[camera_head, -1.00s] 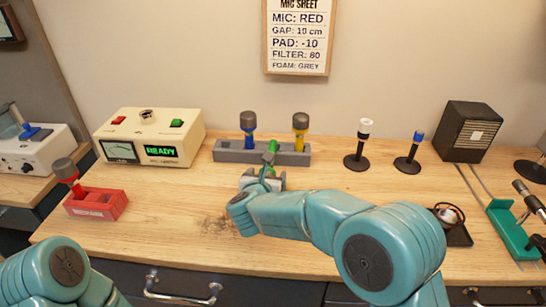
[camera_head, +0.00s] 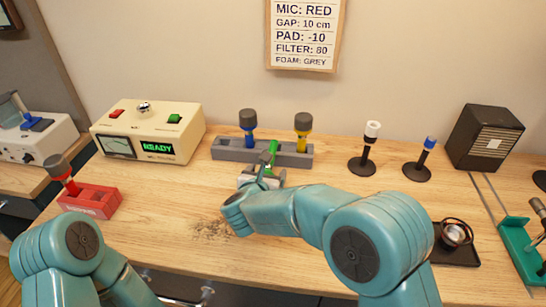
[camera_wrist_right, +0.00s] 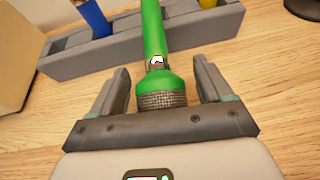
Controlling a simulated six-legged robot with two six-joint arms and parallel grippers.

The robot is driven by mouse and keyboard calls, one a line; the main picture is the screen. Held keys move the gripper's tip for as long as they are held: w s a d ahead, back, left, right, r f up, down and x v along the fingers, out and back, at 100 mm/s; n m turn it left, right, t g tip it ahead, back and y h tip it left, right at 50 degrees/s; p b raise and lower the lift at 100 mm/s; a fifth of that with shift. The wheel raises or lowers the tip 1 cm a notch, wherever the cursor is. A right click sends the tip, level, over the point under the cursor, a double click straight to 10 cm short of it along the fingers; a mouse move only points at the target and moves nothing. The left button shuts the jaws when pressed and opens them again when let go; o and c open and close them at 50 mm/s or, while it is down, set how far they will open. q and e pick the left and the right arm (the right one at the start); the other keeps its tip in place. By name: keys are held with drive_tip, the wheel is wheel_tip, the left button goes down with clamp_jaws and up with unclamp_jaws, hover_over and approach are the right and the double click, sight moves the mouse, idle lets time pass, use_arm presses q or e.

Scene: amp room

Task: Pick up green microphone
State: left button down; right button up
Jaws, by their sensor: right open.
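The green microphone (camera_wrist_right: 154,40) runs from the middle of the grey rack (camera_wrist_right: 75,65) toward my right gripper (camera_wrist_right: 160,95) in the wrist view. Its mesh head lies between the two spread fingers, with a gap on each side. In the head view the green microphone (camera_head: 272,147) shows just in front of the grey rack (camera_head: 232,153), partly hidden by my right gripper (camera_head: 262,173). My right gripper is open and holds nothing. My left arm shows at the bottom left, but its gripper is out of view.
Blue (camera_head: 247,125) and yellow (camera_head: 303,130) microphones stand in the rack on either side of the green one. A cream READY box (camera_head: 150,135) and a red holder with a microphone (camera_head: 92,200) are at the left. Two stands (camera_head: 363,160) (camera_head: 418,170) are at the right.

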sight(266, 170)
use_arm(q)
drive_tip(key=shift+w+d+r, duration=0.1)
drive_tip(key=shift+w+d, duration=0.15)
drive_tip(key=shift+w, duration=0.05)
use_arm(e)
drive_tip(key=shift+w, duration=0.1)
drive_tip(key=c, duration=1.4)
use_arm(q)
drive_tip(key=shift+a, duration=0.1)
use_arm(e)
drive_tip(key=shift+o, duration=0.2)
use_arm(q)
drive_tip(key=shift+s, duration=0.1)
use_arm(e)
drive_tip(key=shift+r, duration=0.15)
